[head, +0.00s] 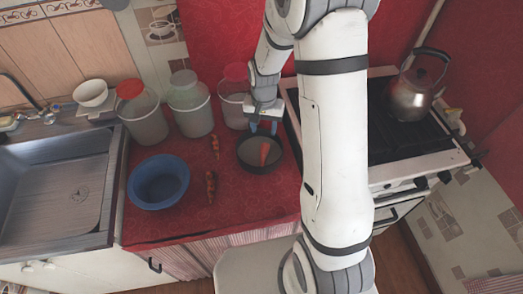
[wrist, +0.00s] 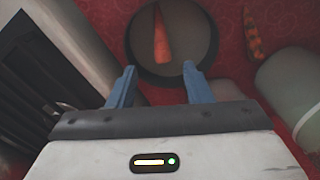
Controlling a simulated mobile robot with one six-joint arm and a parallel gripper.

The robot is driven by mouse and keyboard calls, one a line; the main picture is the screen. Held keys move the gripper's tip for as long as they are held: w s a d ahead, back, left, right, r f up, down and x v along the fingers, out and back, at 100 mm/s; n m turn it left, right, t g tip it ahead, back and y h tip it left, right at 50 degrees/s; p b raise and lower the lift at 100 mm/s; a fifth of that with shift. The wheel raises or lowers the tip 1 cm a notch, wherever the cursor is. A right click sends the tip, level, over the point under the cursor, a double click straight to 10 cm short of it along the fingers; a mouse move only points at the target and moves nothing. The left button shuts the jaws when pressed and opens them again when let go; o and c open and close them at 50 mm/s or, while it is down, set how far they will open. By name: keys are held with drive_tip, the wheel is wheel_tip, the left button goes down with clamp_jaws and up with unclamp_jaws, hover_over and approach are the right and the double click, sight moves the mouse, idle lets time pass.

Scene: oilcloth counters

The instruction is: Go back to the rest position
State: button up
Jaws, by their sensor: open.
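My gripper (head: 263,126) is open, with its two blue fingers apart and nothing between them. It is over the far edge of a dark round pan (head: 243,163) on the red counter. A carrot (head: 264,153) lies in the pan. In the wrist view, the fingers of my gripper (wrist: 156,84) point toward the pan (wrist: 203,57), and the carrot (wrist: 161,38) lies inside it beyond the fingertips. My white arm crosses the middle of the head view and hides part of the stove.
A blue bowl (head: 158,182) and two mottled orange vegetables (head: 211,187) (head: 215,146) are on the red counter (head: 240,215). Several jars (head: 191,105) stand at the back. The stove (head: 405,130) with a kettle (head: 415,90) is right; the sink (head: 60,190) is left.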

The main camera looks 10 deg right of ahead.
drive_tip(key=shift+r, duration=1.5)
drive_tip(key=s+d+r+n+t, duration=0.2)
drive_tip(key=s+r+n+t, duration=0.1)
drive_tip(key=s+r, duration=1.4)
drive_tip(key=s+n, duration=0.1)
drive_tip(key=s, duration=0.2)
drive_tip(key=shift+s+r+n, duration=0.15)
drive_tip(key=shift+r+n, duration=0.15)
